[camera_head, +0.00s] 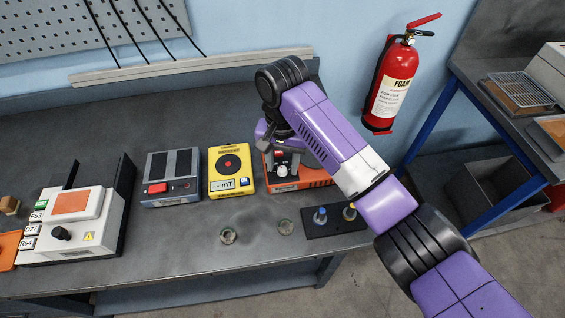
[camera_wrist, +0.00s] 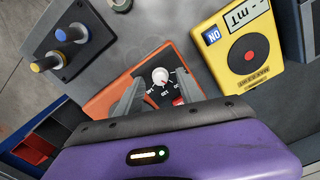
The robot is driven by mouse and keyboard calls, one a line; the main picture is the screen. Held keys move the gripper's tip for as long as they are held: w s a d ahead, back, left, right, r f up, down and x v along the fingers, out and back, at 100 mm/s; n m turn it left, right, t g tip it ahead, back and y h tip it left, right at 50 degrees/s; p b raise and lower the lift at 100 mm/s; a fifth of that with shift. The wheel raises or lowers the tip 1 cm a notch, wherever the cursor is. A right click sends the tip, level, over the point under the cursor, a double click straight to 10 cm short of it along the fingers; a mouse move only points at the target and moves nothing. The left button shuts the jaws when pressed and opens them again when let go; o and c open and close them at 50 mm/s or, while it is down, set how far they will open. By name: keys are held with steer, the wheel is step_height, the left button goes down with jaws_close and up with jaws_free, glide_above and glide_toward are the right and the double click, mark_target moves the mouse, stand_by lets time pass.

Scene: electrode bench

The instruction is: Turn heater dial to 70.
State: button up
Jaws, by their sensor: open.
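An orange box (camera_head: 318,173) with a white dial stands on the bench under my arm, and it also shows in the wrist view (camera_wrist: 112,99). The white dial (camera_wrist: 160,77) sits on a black panel with small white markings too small to read for certain. A red switch (camera_wrist: 179,101) is beside the dial, partly hidden. My gripper (camera_wrist: 161,92) is open, with its two grey fingers on either side of the dial area, the dial showing just beyond the tips. In the head view my gripper (camera_head: 283,160) is over the box, partly hidden by my arm.
A yellow meter (camera_head: 231,184) stands left of the orange box, and a grey box with a red button (camera_head: 171,192) beyond it. A black plate with posts (camera_head: 335,229) is in front. A white device (camera_head: 70,229) is at left. The front bench between is mostly clear.

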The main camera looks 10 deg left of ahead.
steer(key=shift+f, duration=0.4)
jaws_close()
steer(key=n+p, duration=0.2)
steer(key=n, duration=0.1)
steer(key=shift+r+n, duration=0.15)
steer(key=shift+n, duration=0.25)
steer(key=n+p, duration=0.1)
steer(key=n, duration=0.3)
steer(key=shift+n+p, duration=0.3)
steer(key=shift+p, duration=0.1)
